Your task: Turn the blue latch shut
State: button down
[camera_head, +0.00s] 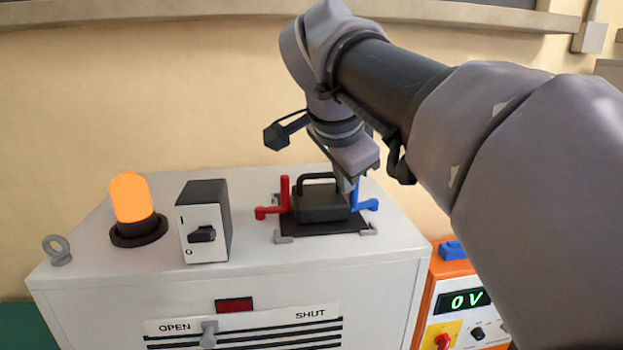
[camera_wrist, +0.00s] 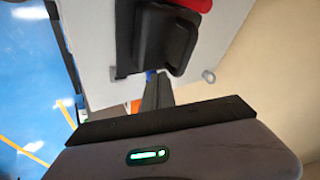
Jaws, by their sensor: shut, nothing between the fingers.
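The blue latch (camera_head: 366,205) is on top of the grey cabinet, at the right side of a black handled block (camera_head: 320,204). It shows an upright part beside the block and an arm reaching out to the right. My gripper (camera_head: 347,184) is shut and empty, pointing down right at the latch's upright part; whether it touches cannot be told. In the wrist view my shut fingers (camera_wrist: 158,88) hide most of the latch; only a small blue bit (camera_wrist: 149,75) shows by the fingertips. The red latch (camera_head: 285,194) is on the block's left side, with its arm pointing left.
An orange lamp (camera_head: 131,199) and a switch box (camera_head: 204,222) stand on the cabinet top (camera_head: 260,258) to the left. A lifting ring (camera_head: 57,250) is at its left corner. An orange meter box (camera_head: 462,300) reading 0 V stands at the right. A wall is behind.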

jog(key=shift+w+a, duration=0.15)
jog(key=shift+w, duration=0.1)
jog(key=shift+d, duration=0.25)
dwell(0.6)
